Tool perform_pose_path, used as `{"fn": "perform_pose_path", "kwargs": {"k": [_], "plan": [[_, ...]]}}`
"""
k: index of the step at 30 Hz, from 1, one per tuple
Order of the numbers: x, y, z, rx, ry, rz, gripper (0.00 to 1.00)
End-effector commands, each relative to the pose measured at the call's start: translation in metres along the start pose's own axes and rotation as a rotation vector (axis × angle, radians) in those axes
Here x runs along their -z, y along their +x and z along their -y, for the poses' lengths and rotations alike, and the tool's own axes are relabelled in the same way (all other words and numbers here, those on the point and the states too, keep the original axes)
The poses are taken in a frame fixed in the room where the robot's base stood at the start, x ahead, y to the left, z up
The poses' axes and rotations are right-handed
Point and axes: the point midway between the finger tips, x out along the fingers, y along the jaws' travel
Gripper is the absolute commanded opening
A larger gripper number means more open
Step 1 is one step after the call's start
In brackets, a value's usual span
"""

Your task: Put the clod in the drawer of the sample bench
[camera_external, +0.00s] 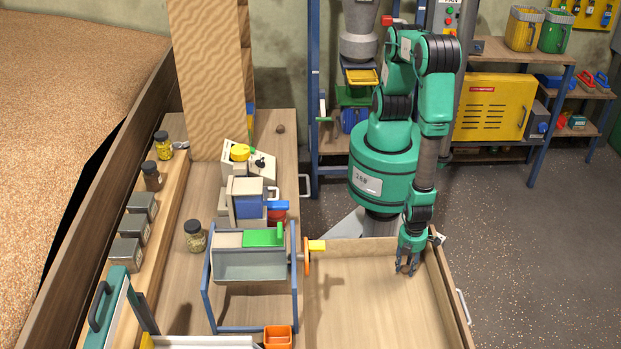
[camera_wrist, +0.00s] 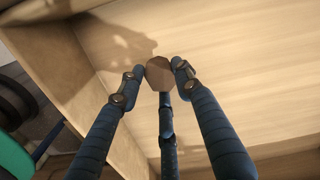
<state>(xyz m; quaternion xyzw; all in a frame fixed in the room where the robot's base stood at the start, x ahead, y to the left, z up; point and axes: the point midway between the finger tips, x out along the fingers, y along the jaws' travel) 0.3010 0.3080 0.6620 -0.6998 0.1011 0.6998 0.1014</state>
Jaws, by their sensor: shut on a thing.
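The clod (camera_wrist: 159,74) is a small brown faceted lump, held between my fingertips in the wrist view. My gripper (camera_external: 407,268) is shut on it, pointing down inside the open drawer (camera_external: 365,315), near its back right corner. In the external view the fingers mostly hide the clod. The drawer is a wide, shallow, pale wooden box, pulled out to the right of the sample bench (camera_external: 173,236). Its bare floor (camera_wrist: 235,60) shows beneath the clod in the wrist view. I cannot tell how far the clod is above the floor.
A blue-framed device (camera_external: 250,266) with an orange wheel (camera_external: 307,250) and yellow handle stands at the drawer's left side. Jars, tins and an orange box (camera_external: 278,337) are on the bench. A small brown lump (camera_external: 280,129) lies at the back. The drawer floor looks empty.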

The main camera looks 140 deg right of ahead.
Motion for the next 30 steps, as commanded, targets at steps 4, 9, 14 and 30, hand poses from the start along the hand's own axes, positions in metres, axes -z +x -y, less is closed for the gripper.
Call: {"fn": "perform_pose_path", "kwargs": {"k": [4,9,14,30], "plan": [[0.000,0.000,0.000,0.001,0.000,0.000,0.08],[0.000,0.000,0.001,0.001,0.000,0.000,0.08],[0.003,0.001,0.006,0.001,0.000,0.000,0.08],[0.048,0.012,0.091,0.003,0.000,-0.001,0.08]]}}
